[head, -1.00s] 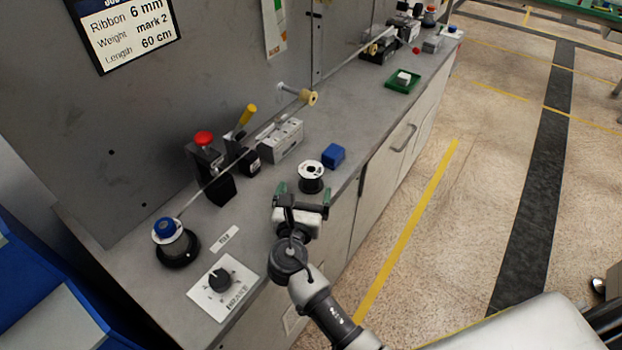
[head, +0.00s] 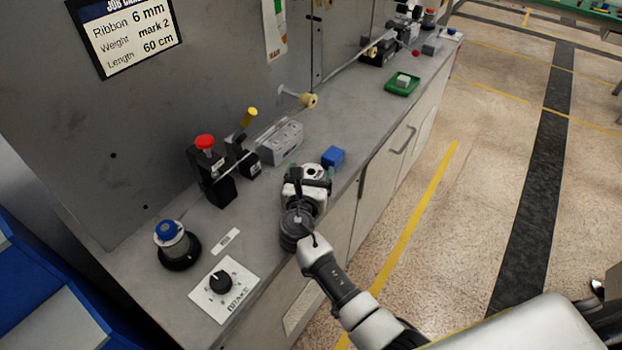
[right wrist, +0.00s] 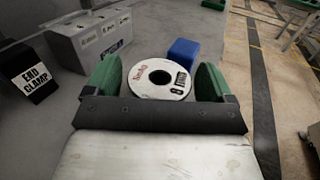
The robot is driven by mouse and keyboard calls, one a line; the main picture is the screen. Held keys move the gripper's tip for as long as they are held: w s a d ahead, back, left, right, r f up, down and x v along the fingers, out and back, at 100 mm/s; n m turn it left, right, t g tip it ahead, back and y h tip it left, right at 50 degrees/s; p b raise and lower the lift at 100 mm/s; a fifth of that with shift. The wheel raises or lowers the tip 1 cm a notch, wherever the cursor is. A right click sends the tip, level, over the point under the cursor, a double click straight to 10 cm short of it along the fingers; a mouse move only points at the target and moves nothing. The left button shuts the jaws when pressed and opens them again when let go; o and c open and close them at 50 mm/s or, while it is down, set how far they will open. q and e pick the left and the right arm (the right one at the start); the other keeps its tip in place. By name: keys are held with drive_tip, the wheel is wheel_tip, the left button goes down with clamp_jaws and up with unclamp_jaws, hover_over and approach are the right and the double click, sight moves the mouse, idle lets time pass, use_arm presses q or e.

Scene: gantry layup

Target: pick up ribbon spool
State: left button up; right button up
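The ribbon spool (head: 313,171) stands on the grey counter near its front edge. It has a white flange with a dark centre hole. In the right wrist view the spool (right wrist: 160,78) sits between the two green fingers, its printed label partly readable. My right gripper (head: 310,177) is open around it, with a visible gap on each side in the wrist view. The gripper hides the spool's lower part in the head view. My left gripper is not in view.
A blue block (head: 333,157) stands just beyond the spool. A grey box (head: 281,142) and a red-knobbed clamp (head: 211,170) stand behind. A green tray (head: 402,84) lies farther along.

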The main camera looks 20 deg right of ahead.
drive_tip(key=c, duration=0.7)
drive_tip(key=shift+c, duration=0.2)
